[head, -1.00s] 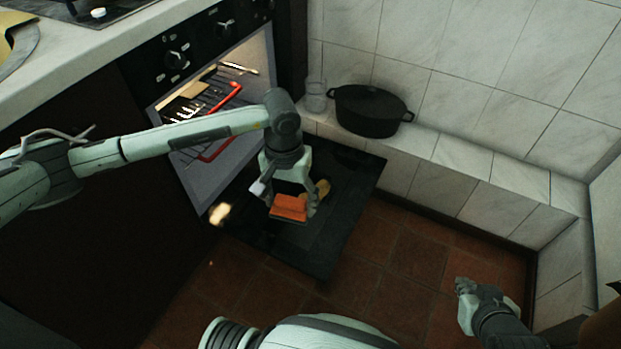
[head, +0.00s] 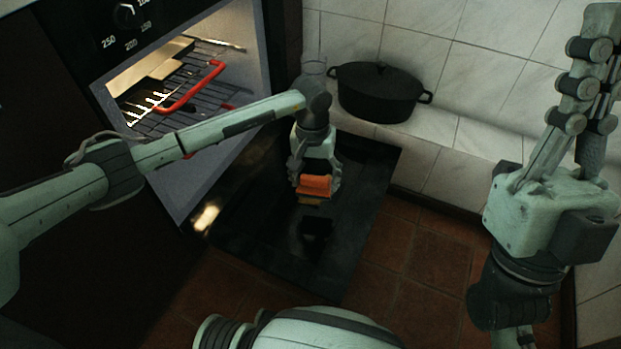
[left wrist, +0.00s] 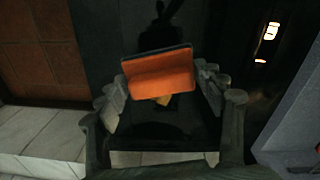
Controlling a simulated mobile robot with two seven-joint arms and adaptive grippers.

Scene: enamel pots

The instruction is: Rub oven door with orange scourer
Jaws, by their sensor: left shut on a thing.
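The oven door (head: 350,220) is folded down flat, its dark glossy inner face upward. My left gripper (head: 316,184) is over the door's far part, pointing down and shut on the orange scourer (head: 315,187). In the left wrist view, the scourer (left wrist: 160,76) sits between the two fingers, its orange face and dark edge showing. A small yellowish patch (left wrist: 163,100) shows beside it; I cannot tell what it is. Whether the scourer touches the door is unclear. My right gripper (head: 592,95) is raised at the right, fingers up; its opening is unclear.
The lit oven cavity holds a wire rack (head: 180,110) and a red-handled item (head: 190,90). A black lidded pot (head: 378,92) and a clear glass (head: 314,66) stand on the tiled ledge (head: 455,140) behind the door. Brown floor tiles (head: 430,255) are clear in front.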

